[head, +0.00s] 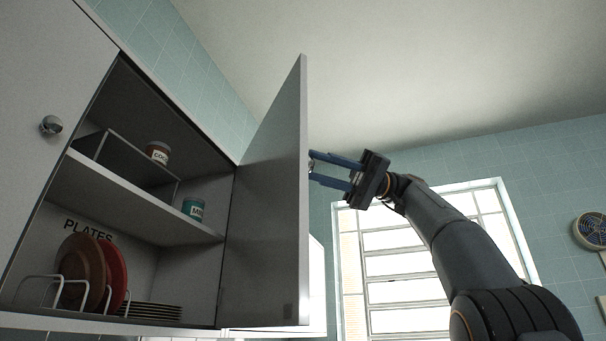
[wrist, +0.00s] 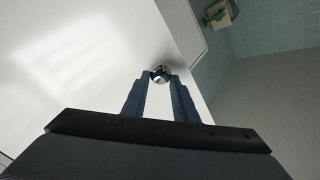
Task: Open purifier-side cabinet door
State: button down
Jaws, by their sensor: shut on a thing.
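The cabinet door (head: 265,200) stands swung wide open, hinged on the right side of the open cabinet (head: 140,205). Its outer white face fills the left of the wrist view (wrist: 80,60). My gripper (head: 311,168) is at the door's outer side, its blue fingers pointing left toward it. In the wrist view, my gripper (wrist: 160,82) has its two fingers on either side of the round metal knob (wrist: 160,73), shut on it. In the head view the knob is mostly hidden behind the door's edge.
The open cabinet holds plates (head: 80,270), a plate stack (head: 150,310) and two labelled jars (head: 157,152) (head: 193,209). A closed door with a knob (head: 51,125) is at the left.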

jog(key=shift+d+f, duration=0.4)
jog(key=shift+d, duration=0.1)
jog(key=c, duration=1.4)
grip_release()
jog(key=shift+r, duration=0.2)
notch_tip(320, 180, up, 10)
jog(key=p, duration=1.3)
jog(key=shift+f, duration=0.15)
